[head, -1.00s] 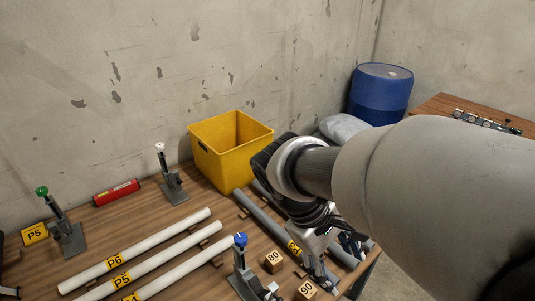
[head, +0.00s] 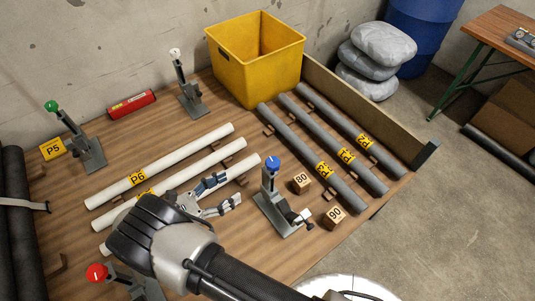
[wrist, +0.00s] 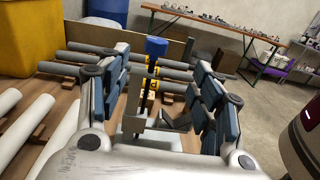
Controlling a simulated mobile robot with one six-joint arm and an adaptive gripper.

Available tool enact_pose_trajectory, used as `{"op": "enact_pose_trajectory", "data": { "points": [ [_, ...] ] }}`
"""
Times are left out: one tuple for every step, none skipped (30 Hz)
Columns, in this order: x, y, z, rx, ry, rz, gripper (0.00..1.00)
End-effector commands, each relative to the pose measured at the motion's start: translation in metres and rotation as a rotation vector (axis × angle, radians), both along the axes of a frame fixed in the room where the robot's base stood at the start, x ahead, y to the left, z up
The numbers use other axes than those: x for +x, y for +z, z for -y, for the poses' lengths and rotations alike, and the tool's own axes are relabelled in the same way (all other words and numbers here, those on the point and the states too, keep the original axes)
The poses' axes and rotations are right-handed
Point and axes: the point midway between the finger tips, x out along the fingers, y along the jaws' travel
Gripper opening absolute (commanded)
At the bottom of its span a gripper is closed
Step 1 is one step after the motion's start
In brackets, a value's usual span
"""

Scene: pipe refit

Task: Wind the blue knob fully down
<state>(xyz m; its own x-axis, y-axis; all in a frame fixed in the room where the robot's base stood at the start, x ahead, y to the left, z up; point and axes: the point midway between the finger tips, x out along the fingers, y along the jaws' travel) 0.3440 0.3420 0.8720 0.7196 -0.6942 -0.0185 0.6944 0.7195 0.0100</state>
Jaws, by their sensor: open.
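The blue knob (head: 272,163) tops a grey upright clamp stand (head: 275,203) on the wooden table, right of the white pipes. In the wrist view the blue knob (wrist: 156,46) shows ahead, between the two fingers and a little beyond them. My gripper (head: 222,195) is open and empty, to the left of the stand, its fingers pointing right towards it. In the wrist view my gripper (wrist: 162,90) has both padded fingers spread wide. I see no contact between fingers and knob. The lower part of the stand is partly hidden by my gripper in the wrist view.
Stands with a green knob (head: 52,106), a white knob (head: 175,54) and a red knob (head: 97,272) are around the table. White pipes (head: 170,172) lie at left, grey pipes (head: 320,155) at right. Wooden blocks (head: 301,183) sit close by. A yellow bin (head: 258,75) stands behind.

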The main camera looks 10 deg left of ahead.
Motion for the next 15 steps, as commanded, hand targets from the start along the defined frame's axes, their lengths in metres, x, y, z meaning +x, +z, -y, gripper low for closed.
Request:
{"op": "enact_pose_trajectory", "data": {
  "points": [
    [-0.003, -0.005, -0.002, -0.015, 0.015, 0.004, 0.59],
    [-0.003, -0.006, -0.003, -0.019, 0.020, 0.006, 0.59],
    [-0.003, -0.007, -0.002, -0.023, 0.024, 0.007, 0.59],
    [-0.002, -0.007, -0.001, -0.024, 0.025, 0.007, 0.59],
    [0.000, -0.007, 0.000, -0.024, 0.024, 0.007, 0.59],
    [0.003, -0.007, 0.003, -0.024, 0.023, 0.008, 0.59],
    [0.007, -0.007, 0.006, -0.024, 0.023, 0.008, 0.59],
    [0.010, -0.007, 0.009, -0.024, 0.023, 0.008, 0.59],
    [0.015, -0.007, 0.015, -0.024, 0.021, 0.007, 0.59],
    [0.019, -0.007, 0.019, -0.025, 0.020, 0.006, 0.59],
    [0.024, -0.007, 0.023, -0.025, 0.020, 0.006, 0.59],
    [0.031, -0.007, 0.029, -0.024, 0.020, 0.006, 0.59],
    [0.035, -0.007, 0.034, -0.023, 0.019, 0.006, 0.59],
    [0.040, -0.007, 0.038, -0.025, 0.020, 0.006, 0.59],
    [0.047, -0.007, 0.045, -0.023, 0.019, 0.006, 0.59]
  ]
}}
